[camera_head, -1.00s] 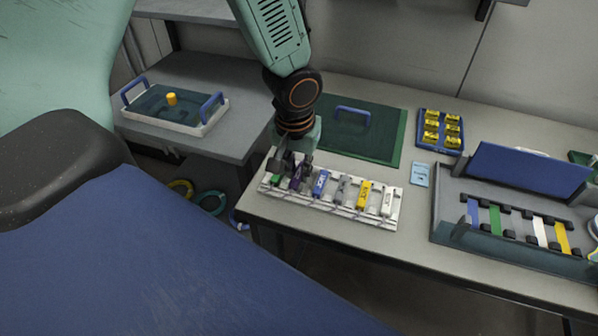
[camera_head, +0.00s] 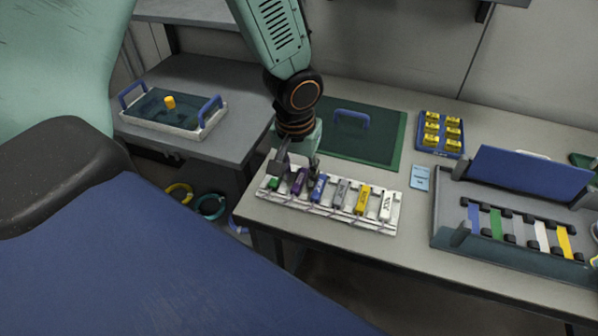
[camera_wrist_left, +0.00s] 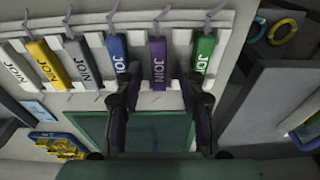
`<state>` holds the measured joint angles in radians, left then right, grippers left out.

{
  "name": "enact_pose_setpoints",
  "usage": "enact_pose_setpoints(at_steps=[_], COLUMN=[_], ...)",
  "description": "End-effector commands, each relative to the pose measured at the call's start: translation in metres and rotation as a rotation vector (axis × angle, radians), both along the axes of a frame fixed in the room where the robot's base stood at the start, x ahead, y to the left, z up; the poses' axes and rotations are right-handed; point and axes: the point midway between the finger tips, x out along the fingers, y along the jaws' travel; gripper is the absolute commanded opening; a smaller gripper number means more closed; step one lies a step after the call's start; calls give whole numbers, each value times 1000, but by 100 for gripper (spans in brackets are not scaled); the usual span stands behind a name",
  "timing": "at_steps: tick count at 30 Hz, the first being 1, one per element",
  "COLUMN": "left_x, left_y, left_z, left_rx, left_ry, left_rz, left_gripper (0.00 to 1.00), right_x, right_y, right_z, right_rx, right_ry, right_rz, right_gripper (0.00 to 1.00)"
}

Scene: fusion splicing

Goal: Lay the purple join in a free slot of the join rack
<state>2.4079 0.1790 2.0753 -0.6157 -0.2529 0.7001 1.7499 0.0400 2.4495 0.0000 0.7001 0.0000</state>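The purple join (camera_head: 299,182) lies in a slot of the white join rack (camera_head: 396,216), between the green join (camera_head: 273,183) and the blue join (camera_head: 318,188). In the left wrist view the purple join (camera_wrist_left: 158,62) lies in line with its neighbours. My left gripper (camera_head: 296,168) is over that end of the rack, open, with one finger on each side of the purple join and visible gaps to it. The open fingers also show in the left wrist view (camera_wrist_left: 160,95). My right gripper is out of view.
Grey, yellow and white joins fill the rack's other end. A green mat with a blue handle (camera_head: 352,118) lies behind. A blue tray of yellow blocks (camera_head: 441,133), a pale card (camera_head: 420,178) and a grey splicing fixture (camera_head: 470,240) stand to the right. A handled tray (camera_head: 172,110) sits on the left table.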

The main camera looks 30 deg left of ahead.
Motion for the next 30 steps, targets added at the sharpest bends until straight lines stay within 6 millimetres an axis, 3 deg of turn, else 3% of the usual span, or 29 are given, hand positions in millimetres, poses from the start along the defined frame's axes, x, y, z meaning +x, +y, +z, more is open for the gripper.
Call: enact_pose_setpoints(at_steps=[9,15,21,30], left_x=[-6,-10,-12,-12], left_y=[-2,-3,-3,-3], left_z=[68,98,109,109], left_rx=[-1,0,-1,0], left_ry=[-4,-4,-1,0], left_rz=[1,0,0,0], left_gripper=[39,39,39,39], right_x=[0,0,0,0], right_y=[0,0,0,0], right_z=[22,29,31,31], right_rx=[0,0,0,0], right_ry=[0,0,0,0], right_rz=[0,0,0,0], right_gripper=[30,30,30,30])
